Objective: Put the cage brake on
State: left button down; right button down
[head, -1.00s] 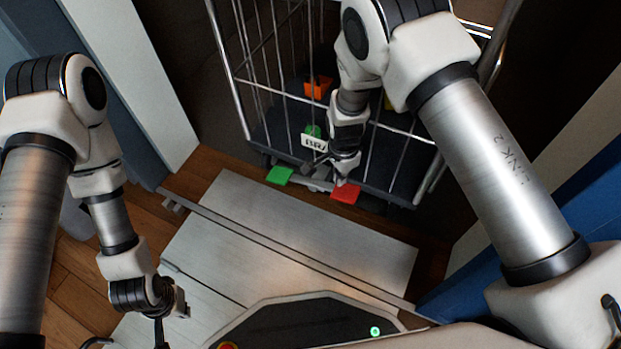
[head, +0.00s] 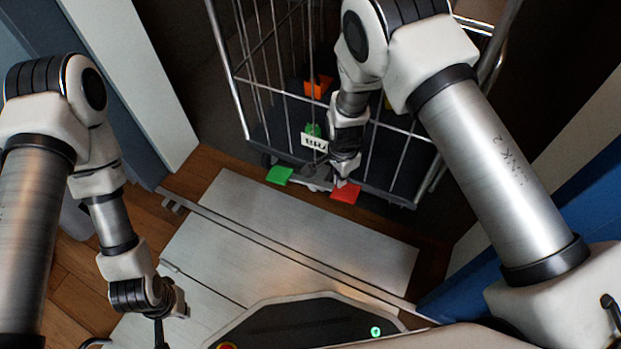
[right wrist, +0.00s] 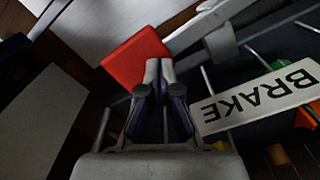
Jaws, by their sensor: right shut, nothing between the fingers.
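The roll cage (head: 400,185) stands beyond the metal plate, with a white BRAKE label (head: 314,142) low on its near side. A red pedal (head: 346,193) and a green pedal (head: 280,175) stick out below the label on a grey bar. The label (right wrist: 262,95) and red pedal (right wrist: 135,57) also show in the right wrist view. My right gripper (right wrist: 158,66) is shut and empty, its tips overlapping the red pedal's edge in that view; I cannot tell whether they touch. My left gripper (head: 172,312) hangs at lower left, away from the cage, its fingers mostly hidden.
The metal plate (head: 300,225) and a raised rail (head: 285,252) lie between me and the cage. A pale wall post (head: 135,75) is at left and a blue panel (head: 570,235) at right. Orange (head: 318,87) and green items are inside the cage.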

jog(key=shift+f+b, duration=1.15)
jog(key=shift+f, duration=0.7)
dwell(0.6)
notch_tip(320, 180, up, 7)
jog(key=p, duration=0.6)
jog(key=shift+r+p, duration=0.1)
jog(key=shift+p, duration=0.2)
